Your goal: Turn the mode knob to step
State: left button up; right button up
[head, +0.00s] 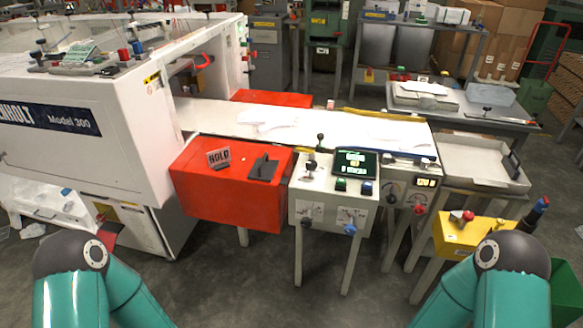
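A white control console (333,195) on legs stands at the middle of the head view. Its top carries a small dark screen (355,162) with green text, a green button (341,185), a blue button (366,188) and a dark-topped selector (311,167). Its front has a black knob (306,222) and a blue knob (350,229) beside small labels. The labels are too small to read, so I cannot tell which knob is the mode knob or where it points. Both my teal arms show at the bottom corners. Neither gripper is in view.
A red box (228,190) with a "HOLD" sign (218,158) adjoins the console's left. A large white machine (85,150) fills the left. A smaller panel with a red knob (419,209) and a yellow box (462,236) stand right. Open floor (270,290) lies in front.

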aim_at(311, 165)
jog(key=z, duration=0.15)
jog(key=i, duration=0.9)
jog(key=z, duration=0.1)
jog(key=k, duration=1)
jog(key=u, duration=0.4)
jog(key=i, duration=1)
jog(key=z, duration=0.05)
